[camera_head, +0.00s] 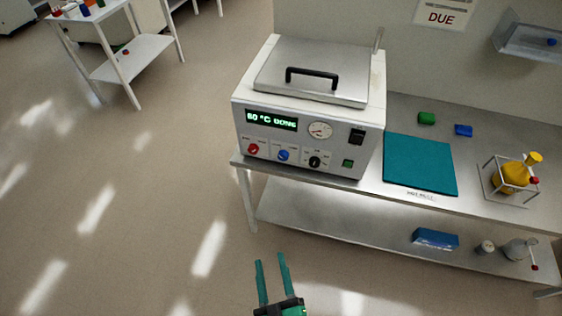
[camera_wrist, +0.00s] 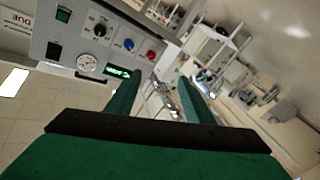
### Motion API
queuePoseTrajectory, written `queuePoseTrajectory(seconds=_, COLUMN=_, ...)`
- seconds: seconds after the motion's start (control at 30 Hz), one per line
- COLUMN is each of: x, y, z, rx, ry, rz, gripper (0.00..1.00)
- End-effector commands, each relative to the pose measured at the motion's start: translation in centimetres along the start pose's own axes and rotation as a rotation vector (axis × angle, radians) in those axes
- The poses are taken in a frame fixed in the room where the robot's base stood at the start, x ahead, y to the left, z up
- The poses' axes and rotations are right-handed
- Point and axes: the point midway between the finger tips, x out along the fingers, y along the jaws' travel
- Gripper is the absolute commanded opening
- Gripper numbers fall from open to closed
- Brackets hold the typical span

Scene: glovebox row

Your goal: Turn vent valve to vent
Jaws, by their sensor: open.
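A white oven-like unit with a steel lid (camera_head: 311,71) stands on the bench. Its front panel has a red knob (camera_head: 253,149), a blue knob (camera_head: 283,155) and a black knob (camera_head: 314,161) in a row. The labels above the knobs are too small to read, so I cannot tell which is the vent valve. My gripper (camera_head: 271,260) is open and empty, below and in front of the panel, touching nothing. In the wrist view the red knob (camera_wrist: 151,54), blue knob (camera_wrist: 129,45) and black knob (camera_wrist: 99,30) show beyond the fingers.
The display (camera_head: 271,120) reads "60 °C DONE", beside a round gauge (camera_head: 320,130). A teal mat (camera_head: 420,163) and a caged yellow flask (camera_head: 511,177) are on the bench to the right. A lower shelf (camera_head: 330,222) juts below the unit. Floor left of the bench is clear.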

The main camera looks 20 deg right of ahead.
Motion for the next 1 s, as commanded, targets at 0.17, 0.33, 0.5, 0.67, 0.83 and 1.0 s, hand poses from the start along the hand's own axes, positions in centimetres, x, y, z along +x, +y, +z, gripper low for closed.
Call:
queuePoseTrajectory(seconds=0.17, x=7.0, y=1.6, z=1.4, rx=-0.136, ry=0.059, rz=0.085, gripper=0.47)
queuePoseTrajectory(seconds=0.33, x=13.5, y=3.7, z=1.9, rx=-0.26, ry=0.097, rz=0.172, gripper=0.47)
queuePoseTrajectory(seconds=0.5, x=18.7, y=5.8, z=1.8, rx=-0.356, ry=0.113, rz=0.248, gripper=0.47)
queuePoseTrajectory(seconds=0.67, x=21.4, y=7.3, z=1.5, rx=-0.409, ry=0.117, rz=0.293, gripper=0.47)
queuePoseTrajectory(seconds=0.83, x=22.7, y=7.8, z=1.4, rx=-0.426, ry=0.118, rz=0.307, gripper=0.47)
queuePoseTrajectory(seconds=1.0, x=24.6, y=8.5, z=1.1, rx=-0.427, ry=0.116, rz=0.31, gripper=0.47)
